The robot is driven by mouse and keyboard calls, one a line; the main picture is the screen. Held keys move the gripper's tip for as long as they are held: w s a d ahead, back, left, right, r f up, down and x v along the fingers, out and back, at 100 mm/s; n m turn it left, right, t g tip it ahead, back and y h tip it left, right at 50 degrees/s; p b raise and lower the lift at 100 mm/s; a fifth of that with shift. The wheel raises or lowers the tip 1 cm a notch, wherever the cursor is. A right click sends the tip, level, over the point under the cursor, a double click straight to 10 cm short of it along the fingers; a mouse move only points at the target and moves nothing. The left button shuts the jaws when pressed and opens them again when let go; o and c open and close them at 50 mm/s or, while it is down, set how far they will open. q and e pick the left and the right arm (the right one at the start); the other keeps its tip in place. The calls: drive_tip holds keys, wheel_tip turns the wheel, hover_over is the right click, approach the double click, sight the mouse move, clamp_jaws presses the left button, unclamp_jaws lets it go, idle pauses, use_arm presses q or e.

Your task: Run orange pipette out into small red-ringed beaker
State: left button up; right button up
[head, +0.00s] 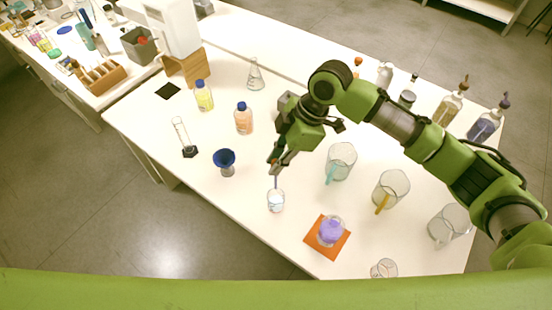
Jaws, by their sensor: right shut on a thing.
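My right gripper (277,166) is shut on a thin upright pipette (276,182), mostly hidden by the fingers. The part showing below them looks bluish, and I cannot make out orange on it. Its lower end is at or just above the mouth of a small glass beaker (276,202) with pale bluish contents; I cannot tell if it reaches inside. Another small beaker (384,270) stands at the front edge of the table. No red ring is clear on either one. An orange stick-like thing (382,204) leans in a large beaker (393,179). My left gripper is out of view.
A beaker with purple contents (330,232) stands on an orange mat (312,241). Large beakers (343,152) (456,217) stand to the right. Dropper bottles (447,109) line the back.

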drive_tip(key=shift+w, duration=0.2)
drive_tip(key=shift+f+p, duration=0.2)
drive_tip(key=shift+p, duration=0.15)
drive_tip(key=shift+s+f, duration=0.1)
drive_tip(key=shift+f, duration=0.2)
drive_tip(key=shift+f+b, duration=0.4)
drive_tip(key=shift+f, duration=0.2)
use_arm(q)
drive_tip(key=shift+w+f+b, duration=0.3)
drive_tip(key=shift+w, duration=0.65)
use_arm(e)
drive_tip(key=shift+f, duration=0.95)
drive_tip(key=shift+o, duration=0.3)
clamp_jaws()
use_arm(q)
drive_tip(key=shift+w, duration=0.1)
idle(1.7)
